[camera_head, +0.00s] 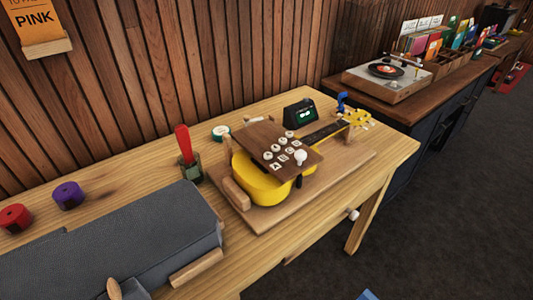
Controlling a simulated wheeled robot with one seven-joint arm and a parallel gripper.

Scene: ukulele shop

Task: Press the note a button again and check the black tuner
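A yellow ukulele (262,187) lies on a wooden board on the workbench, its neck pointing to the upper right. A brown wooden panel (262,133) sits over its body, with several pale round buttons and white letters. The note A button (267,155) appears to be the one nearest the letter A, at the panel's lower left; whether it is pressed cannot be told. The black tuner (300,113) stands behind the panel, its small screen lit green; the reading is too small to make out. My gripper is not in view.
A grey case (120,245) fills the bench's front left. A blue object (342,102) is near the headstock. A record player (388,75) sits beyond.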

